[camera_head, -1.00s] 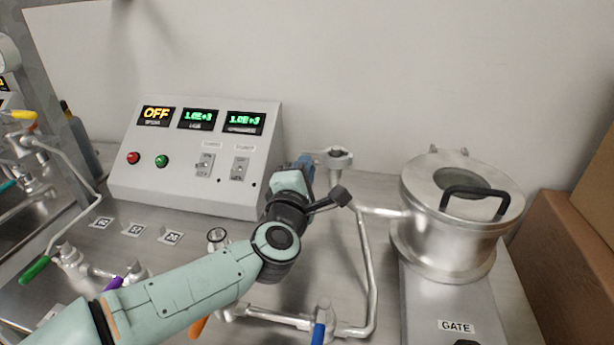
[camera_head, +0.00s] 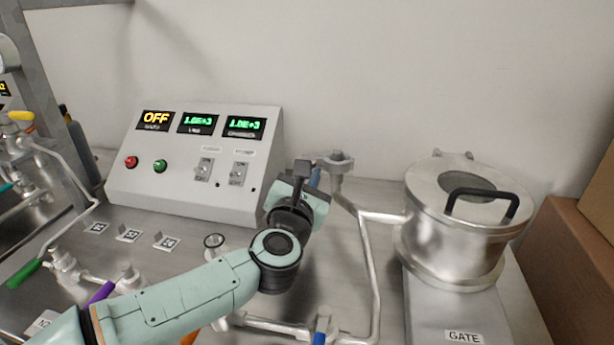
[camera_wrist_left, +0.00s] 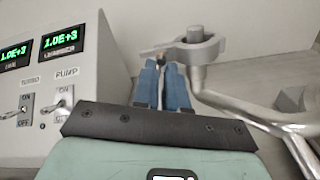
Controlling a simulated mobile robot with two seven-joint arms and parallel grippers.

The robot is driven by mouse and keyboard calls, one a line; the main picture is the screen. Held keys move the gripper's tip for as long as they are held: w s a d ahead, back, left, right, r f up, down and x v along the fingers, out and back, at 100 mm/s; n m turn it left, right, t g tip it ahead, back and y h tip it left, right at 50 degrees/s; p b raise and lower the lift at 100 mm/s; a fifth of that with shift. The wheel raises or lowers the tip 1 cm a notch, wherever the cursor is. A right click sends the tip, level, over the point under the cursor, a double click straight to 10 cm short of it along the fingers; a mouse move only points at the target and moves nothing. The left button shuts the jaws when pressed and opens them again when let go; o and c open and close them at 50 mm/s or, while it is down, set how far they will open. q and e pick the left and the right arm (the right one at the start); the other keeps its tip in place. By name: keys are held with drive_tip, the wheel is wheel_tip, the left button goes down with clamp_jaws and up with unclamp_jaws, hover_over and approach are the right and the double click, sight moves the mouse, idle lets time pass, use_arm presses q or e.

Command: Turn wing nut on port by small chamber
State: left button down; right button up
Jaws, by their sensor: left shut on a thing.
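The small chamber (camera_head: 462,215) is a silver cylinder with a round window and black handle in its lid, at the right of the head view. A pipe (camera_head: 372,215) runs from it to the port, where a grey clamp (camera_head: 337,162) sits on top; the clamp is large in the left wrist view (camera_wrist_left: 200,46). My left gripper (camera_wrist_left: 161,62) has blue fingers reaching the clamp's left side. They are shut on the wing nut (camera_wrist_left: 158,54), which is small and mostly hidden between the fingertips. In the head view my wrist hides much of this gripper (camera_head: 316,176). My right gripper is not in view.
A control box (camera_head: 196,160) with displays, buttons and switches stands close to the left of my gripper. Pipes and valves with coloured handles, including a blue one (camera_head: 320,332), lie in front. Cardboard boxes (camera_head: 575,265) stand at the far right.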

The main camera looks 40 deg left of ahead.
use_arm(q)
drive_tip(key=shift+d+n, duration=0.1)
drive_tip(key=shift+n, duration=1.5)
drive_tip(key=c, duration=1.5)
unclamp_jaws()
drive_tip(key=p+v, duration=0.2)
drive_tip(key=v, duration=1.1)
drive_tip(key=shift+s, duration=0.15)
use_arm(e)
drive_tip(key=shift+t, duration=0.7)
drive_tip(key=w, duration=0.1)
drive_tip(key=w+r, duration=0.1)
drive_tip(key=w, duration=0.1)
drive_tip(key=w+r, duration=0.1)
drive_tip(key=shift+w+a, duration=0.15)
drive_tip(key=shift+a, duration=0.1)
